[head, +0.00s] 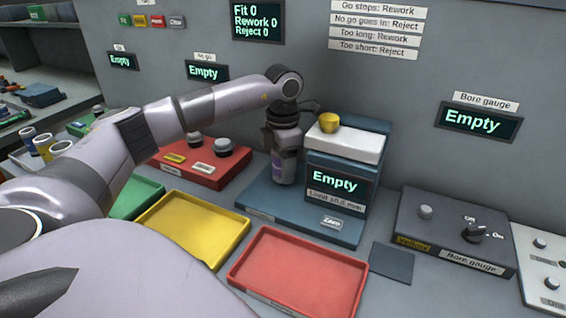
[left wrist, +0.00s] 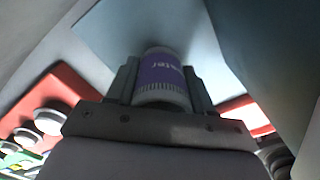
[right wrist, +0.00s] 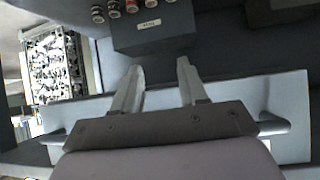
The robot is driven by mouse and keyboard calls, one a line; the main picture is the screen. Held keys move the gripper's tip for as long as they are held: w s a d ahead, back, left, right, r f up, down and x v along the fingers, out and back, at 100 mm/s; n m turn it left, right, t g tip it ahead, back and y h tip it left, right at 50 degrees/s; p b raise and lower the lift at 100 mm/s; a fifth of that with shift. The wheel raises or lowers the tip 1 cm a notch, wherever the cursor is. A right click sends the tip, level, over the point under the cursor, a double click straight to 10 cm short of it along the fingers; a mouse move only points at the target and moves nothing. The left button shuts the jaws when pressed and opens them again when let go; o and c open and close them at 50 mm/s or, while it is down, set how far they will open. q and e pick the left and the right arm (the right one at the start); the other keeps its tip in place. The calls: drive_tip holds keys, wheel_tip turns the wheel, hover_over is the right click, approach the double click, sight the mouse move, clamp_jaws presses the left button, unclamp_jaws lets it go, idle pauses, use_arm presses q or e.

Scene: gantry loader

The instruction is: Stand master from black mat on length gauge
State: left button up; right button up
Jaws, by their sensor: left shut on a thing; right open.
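My left gripper (head: 283,140) points down and is shut on the master (head: 285,168), a cylinder with a purple label. The master is upright, over the left part of the blue length gauge's base (head: 262,201), beside its display block, which reads Empty. I cannot tell whether its underside touches the base. In the left wrist view the master (left wrist: 163,78) sits between the two fingers, its label partly readable. The small black mat (head: 392,262) lies bare, right of the red tray. My right gripper (right wrist: 158,75) is open and empty in the right wrist view.
A yellow knob (head: 329,122) tops the white block of the gauge. A red block (head: 205,172) with dark knobs stands left of it. The yellow tray (head: 190,228) and red tray (head: 297,275) in front are empty. The bore gauge box (head: 452,232) stands right.

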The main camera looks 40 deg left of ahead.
use_arm(q)
drive_tip(key=shift+f, duration=0.35)
drive_tip(key=shift+f, duration=0.15)
idle(0.4)
drive_tip(key=o, duration=1.4)
drive_tip(key=shift+r, duration=3.6)
